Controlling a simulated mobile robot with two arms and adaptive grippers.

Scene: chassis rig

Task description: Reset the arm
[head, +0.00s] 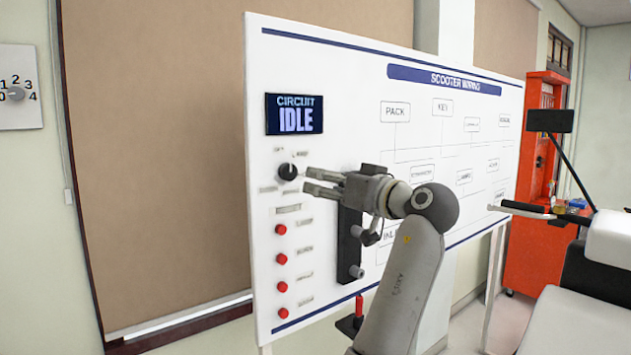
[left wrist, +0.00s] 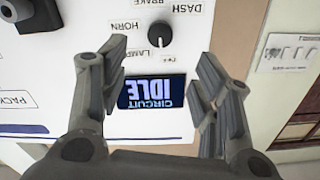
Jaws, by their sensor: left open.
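My left gripper (head: 309,181) is open and empty in front of the white wiring board (head: 350,75). Its fingers point left toward the black rotary knob (head: 287,171). The left wrist view shows the two fingers apart, with the knob (left wrist: 160,34) beyond them and the display, reading CIRCUIT IDLE upside down, (left wrist: 153,92) between them. The gap between fingertips and knob is hard to judge. In the head view the display (head: 294,114) sits above the knob. My right gripper is not in view.
Several red buttons (head: 281,257) run down the board's left side. A dark vertical bar (head: 349,240) is on the board behind my arm. An orange cabinet (head: 525,250) and a black-and-white seat (head: 590,270) stand at the right. A dial plate (head: 16,112) hangs far left.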

